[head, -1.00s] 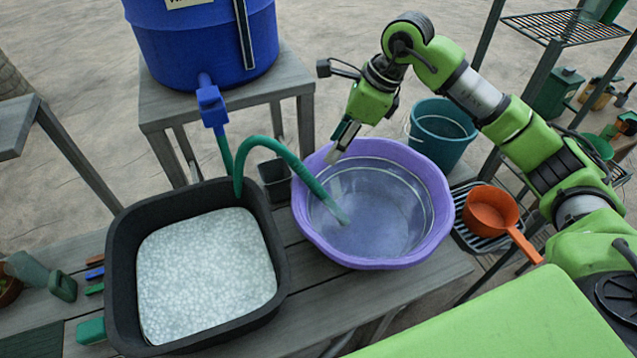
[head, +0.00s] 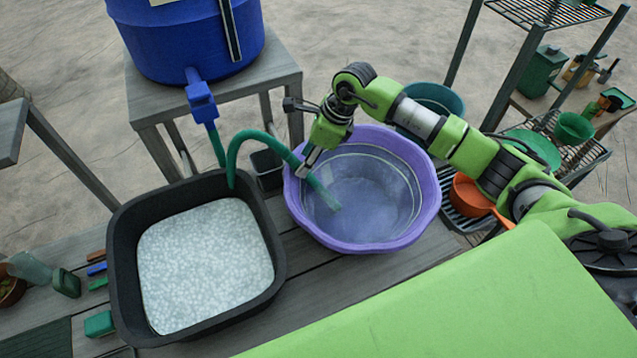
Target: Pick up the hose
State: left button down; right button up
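The green hose (head: 266,138) runs from the blue tap (head: 202,103), arches up by the black tub's back edge, and hangs over the purple basin's left rim. Its free end points down inside the purple basin (head: 425,205). My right gripper (head: 303,172) is at the hose, above the basin's left rim, with its fingers pointing down. It overlaps the hose in the head view. Whether its fingers are around the hose or just beside it is too small to tell. My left gripper is out of view.
The blue barrel (head: 185,40) stands on a wooden stand (head: 150,100). The black tub (head: 125,270) holds pale, wet-looking material. A teal bucket (head: 450,97) is behind my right arm. An orange scoop (head: 468,195) sits on a rack, partly hidden by my arm.

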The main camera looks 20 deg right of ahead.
jog(key=shift+x, duration=1.1)
jog(key=c, duration=1.1)
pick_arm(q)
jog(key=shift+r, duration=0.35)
pick_arm(e)
jog(key=shift+o, duration=0.2)
jog(key=shift+r, duration=0.1)
jog(key=shift+w+r, duration=0.1)
